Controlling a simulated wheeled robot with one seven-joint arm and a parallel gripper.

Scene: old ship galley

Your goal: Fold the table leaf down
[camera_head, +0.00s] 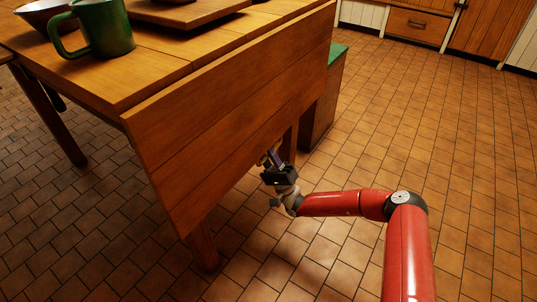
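The wooden table leaf (235,115) hangs down along the near side of the table (145,60), tilted a little outward at its lower edge. My gripper (270,158) is at the lower edge of the leaf, right of its middle. The fingertips are small and partly hidden against the leaf and the dark gap below it. I cannot tell whether they touch the leaf or whether they are open or shut. A table leg (204,246) shows below the leaf's near corner.
A green mug (105,30), a bowl (42,12) and a wooden board (185,12) stand on the tabletop. A green-topped wooden box or seat (325,105) is beyond the leaf. Wooden cabinets (420,25) line the back. The tiled floor on the right is clear.

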